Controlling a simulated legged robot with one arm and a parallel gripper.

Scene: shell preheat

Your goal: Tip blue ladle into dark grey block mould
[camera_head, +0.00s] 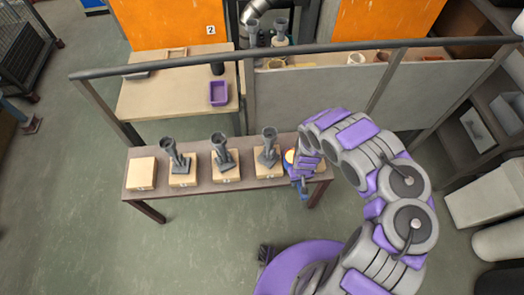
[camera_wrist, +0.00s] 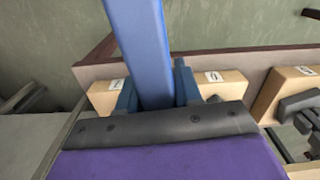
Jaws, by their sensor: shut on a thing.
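My gripper (camera_wrist: 157,92) is shut on the blue handle of the blue ladle (camera_wrist: 142,40), which runs up out of the wrist view's top edge. In the head view my gripper (camera_head: 302,178) is low over the bench's right end, with a small blue part showing. A yellow-orange round spot beside it may be the ladle's contents; I cannot tell. Dark grey pieces with upright funnel-like tops (camera_head: 268,146), (camera_head: 221,152), (camera_head: 174,155) stand on wooden blocks to the left. They may be the moulds. My arm and gripper hide much of the ladle.
The narrow bench (camera_head: 203,173) carries a row of wooden blocks; the leftmost block (camera_head: 142,173) is bare. A grey partition with a rail (camera_head: 330,100) stands behind. A rear table (camera_head: 165,98) holds a purple tray (camera_head: 219,93). Floor in front is mostly clear.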

